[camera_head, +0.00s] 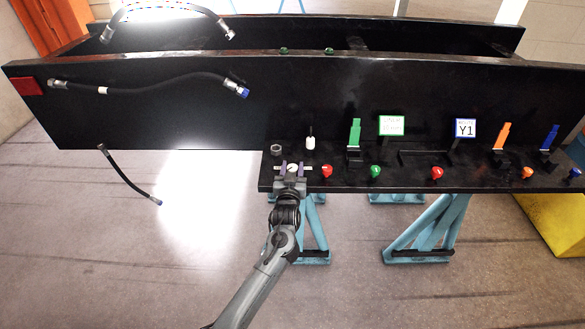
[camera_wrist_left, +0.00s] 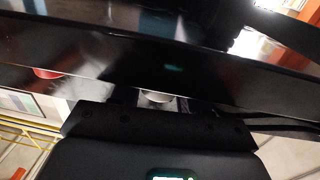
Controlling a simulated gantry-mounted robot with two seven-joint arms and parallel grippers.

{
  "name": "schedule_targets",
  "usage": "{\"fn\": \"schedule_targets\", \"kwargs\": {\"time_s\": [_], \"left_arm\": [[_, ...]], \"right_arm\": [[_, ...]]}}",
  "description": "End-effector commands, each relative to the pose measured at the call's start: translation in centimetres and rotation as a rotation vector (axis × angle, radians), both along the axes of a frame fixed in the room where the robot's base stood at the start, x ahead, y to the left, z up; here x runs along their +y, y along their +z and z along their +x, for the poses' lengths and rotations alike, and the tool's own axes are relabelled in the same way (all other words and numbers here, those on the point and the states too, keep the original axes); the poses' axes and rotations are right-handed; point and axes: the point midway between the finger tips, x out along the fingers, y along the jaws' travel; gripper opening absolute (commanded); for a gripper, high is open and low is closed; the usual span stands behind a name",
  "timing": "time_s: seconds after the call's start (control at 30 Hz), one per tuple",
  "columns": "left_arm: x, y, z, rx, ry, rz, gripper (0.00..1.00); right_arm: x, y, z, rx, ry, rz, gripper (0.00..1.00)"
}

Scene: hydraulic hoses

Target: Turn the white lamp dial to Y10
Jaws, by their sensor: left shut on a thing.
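The white dial (camera_head: 293,168) sits at the left end of the black panel ledge, with my left gripper (camera_head: 292,171) around it. The fingers are shut on the dial, one on each side. In the left wrist view a pale, rounded part of the dial (camera_wrist_left: 158,97) shows just past the dark gripper body, which hides much of it. Any marking on the dial is too small to read. A white lamp (camera_head: 310,142) stands upright just behind it. A blue-framed sign (camera_head: 465,128) farther right reads Y1. My right gripper is not in view.
A red knob (camera_head: 327,171) is close to the right of the gripper, then a green knob (camera_head: 375,172) and another red knob (camera_head: 437,173). A grey nut-like fitting (camera_head: 276,149) is close behind. A black hose (camera_head: 150,82) hangs along the dark beam.

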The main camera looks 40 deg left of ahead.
Motion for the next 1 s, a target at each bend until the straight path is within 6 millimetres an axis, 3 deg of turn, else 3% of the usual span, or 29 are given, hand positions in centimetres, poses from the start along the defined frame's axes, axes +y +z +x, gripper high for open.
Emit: {"fn": "schedule_targets", "kwargs": {"time_s": [0.4,1.0], "left_arm": [[0.2,0.1,-0.1,0.006,-0.318,0.006,0.14],[0.1,0.0,0.0,0.002,-0.689,0.002,0.14]], "right_arm": [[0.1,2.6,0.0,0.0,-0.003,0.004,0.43],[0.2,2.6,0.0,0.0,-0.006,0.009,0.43]]}}
